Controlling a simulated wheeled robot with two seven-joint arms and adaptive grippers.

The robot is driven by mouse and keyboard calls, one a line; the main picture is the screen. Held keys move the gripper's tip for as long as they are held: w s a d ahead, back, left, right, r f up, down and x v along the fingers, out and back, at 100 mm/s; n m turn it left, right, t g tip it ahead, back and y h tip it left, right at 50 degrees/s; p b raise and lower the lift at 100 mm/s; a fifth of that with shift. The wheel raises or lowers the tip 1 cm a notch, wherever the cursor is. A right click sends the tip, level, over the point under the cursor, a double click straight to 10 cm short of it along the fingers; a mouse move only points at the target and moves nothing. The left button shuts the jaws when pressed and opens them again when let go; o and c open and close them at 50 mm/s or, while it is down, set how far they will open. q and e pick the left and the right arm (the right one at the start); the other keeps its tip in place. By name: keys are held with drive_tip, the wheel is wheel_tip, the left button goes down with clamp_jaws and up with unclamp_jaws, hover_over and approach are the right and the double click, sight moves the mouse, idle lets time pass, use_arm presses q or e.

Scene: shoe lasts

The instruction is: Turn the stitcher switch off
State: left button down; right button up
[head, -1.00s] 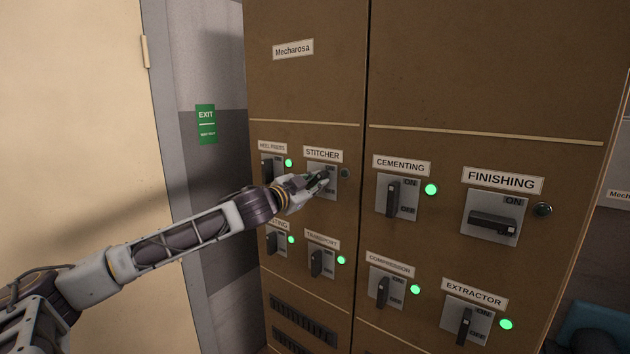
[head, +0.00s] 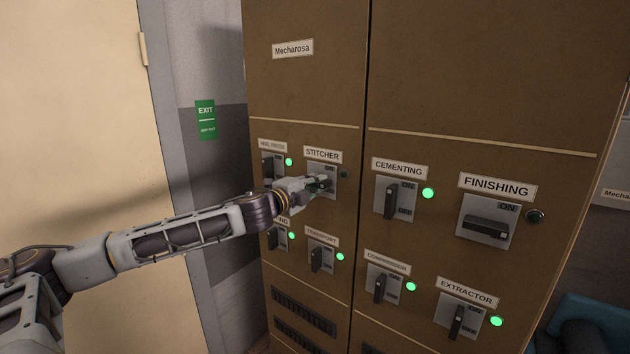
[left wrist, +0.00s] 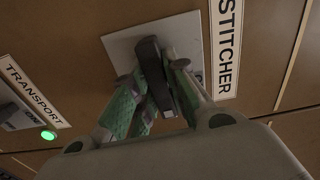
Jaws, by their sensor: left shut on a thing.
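The stitcher switch's grey plate (head: 328,172) sits under the STITCHER label (head: 323,154) on the brown cabinet. The lamp (head: 344,174) beside it is dark. My left gripper (head: 322,184) is at this switch and hides most of its handle in the head view. In the left wrist view the black stitcher handle (left wrist: 152,70) lies between the green-padded fingers of my left gripper (left wrist: 158,98), which is shut on it. The ON/OFF marks of this switch are hidden. My right gripper is not in view.
Neighbouring switches are close: heel press (head: 270,166) left, transport (head: 320,258) below and cementing (head: 393,200) right, with green lamps lit. The finishing switch (head: 488,226) has a level handle and dark lamp. A door (head: 75,120) stands at the left.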

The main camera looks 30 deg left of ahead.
sight(314, 185)
use_arm(q)
drive_tip(key=shift+f+m, duration=0.15)
drive_tip(key=shift+m, duration=0.25)
drive_tip(key=c, duration=1.4)
unclamp_jaws()
drive_tip(key=shift+s+a, duration=0.25)
drive_tip(key=shift+s, duration=0.15)
drive_tip(key=shift+s, duration=0.35)
drive_tip(key=shift+s+d, duration=0.2)
drive_tip(key=shift+s, duration=0.55)
drive_tip(key=shift+s, duration=0.1)
drive_tip(key=shift+s+a, duration=0.15)
drive_tip(key=shift+s, duration=0.9)
drive_tip(key=shift+s+a, duration=0.1)
drive_tip(key=shift+s, duration=0.95)
